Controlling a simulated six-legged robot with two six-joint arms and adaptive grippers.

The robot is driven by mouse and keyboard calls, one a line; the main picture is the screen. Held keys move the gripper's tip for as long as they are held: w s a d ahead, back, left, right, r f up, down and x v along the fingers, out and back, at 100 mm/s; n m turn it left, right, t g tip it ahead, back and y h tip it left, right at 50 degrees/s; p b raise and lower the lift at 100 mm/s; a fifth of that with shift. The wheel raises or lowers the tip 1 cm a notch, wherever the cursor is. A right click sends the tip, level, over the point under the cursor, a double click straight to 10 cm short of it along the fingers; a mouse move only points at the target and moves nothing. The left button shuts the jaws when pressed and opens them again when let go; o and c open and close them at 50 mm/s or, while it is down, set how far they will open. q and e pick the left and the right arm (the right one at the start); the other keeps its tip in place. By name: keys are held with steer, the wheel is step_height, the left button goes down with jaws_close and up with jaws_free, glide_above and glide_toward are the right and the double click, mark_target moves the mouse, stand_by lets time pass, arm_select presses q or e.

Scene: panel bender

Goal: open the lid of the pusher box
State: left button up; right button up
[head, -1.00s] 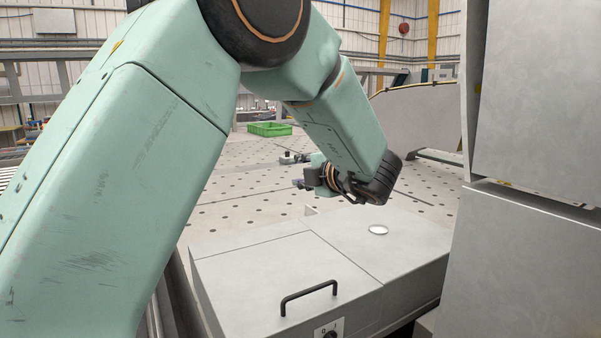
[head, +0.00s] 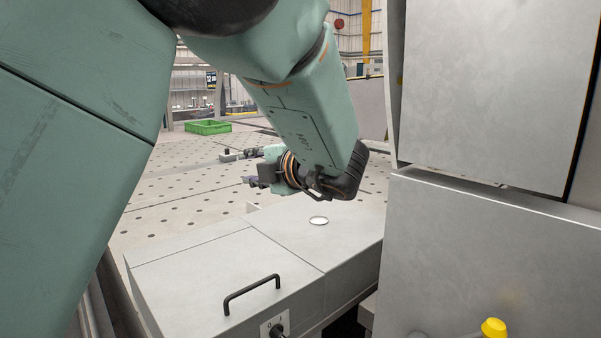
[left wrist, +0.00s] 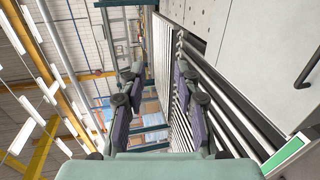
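The pusher box is a flat grey box (head: 185,262) low in the middle of the head view. Its lid (head: 215,285) lies flat and shut, with a black bar handle (head: 252,293) on it. A dark handle (left wrist: 308,70) also shows at the right edge of the left wrist view. My left gripper (head: 238,168) is beyond the box handle, over the perforated table side, and points left, away from the handle. In the left wrist view the two fingers of the gripper (left wrist: 160,105) stand apart with nothing between them. My right gripper is not in view.
A grey machine housing (head: 480,250) rises close on the right, with a yellow knob (head: 493,328) low down. A switch (head: 277,328) is on the box's front, and a round disc (head: 318,221) on its top. A green crate (head: 208,127) stands far off on the perforated table (head: 170,205).

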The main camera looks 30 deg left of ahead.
arm_select(q)
steer(key=shift+s+d, duration=0.1)
steer(key=shift+s, duration=0.05)
steer(key=w+d+f+m+t+h+b, duration=0.3)
steer(key=f+m+t, duration=0.4)
steer(key=m, duration=0.6)
steer(key=s+d+f+m+g+h+b, duration=0.1)
steer(key=s+d+f+m+h+b, duration=0.15)
steer(key=f+m, duration=0.75)
steer(key=s+d+f+m+g+h+b, duration=0.15)
steer(key=f+h+b, duration=0.25)
steer(key=f, duration=1.4)
steer(key=s+d+f+m+g+h+b, duration=0.2)
steer(key=s+d+f+m+g+b, duration=0.1)
steer(key=s+f, duration=1)
steer(key=s+d+f+m+g+h+b, duration=0.2)
steer(key=s+f+b, duration=0.6)
steer(key=s+f, duration=0.5)
step_height(320, 180, down, 6)
steer(key=d+m+g, duration=0.1)
steer(key=m+g, duration=0.1)
steer(key=g, duration=0.1)
steer(key=shift+d+h+b, duration=0.3)
steer(key=shift+d+h, duration=0.05)
steer(key=shift+o, duration=0.2)
steer(key=s+f+g+b, duration=0.2)
steer(key=s+f+b, duration=0.2)
steer(key=s+f, duration=0.3)
steer(key=shift+s+f, duration=0.3)
steer(key=shift+s, duration=0.7)
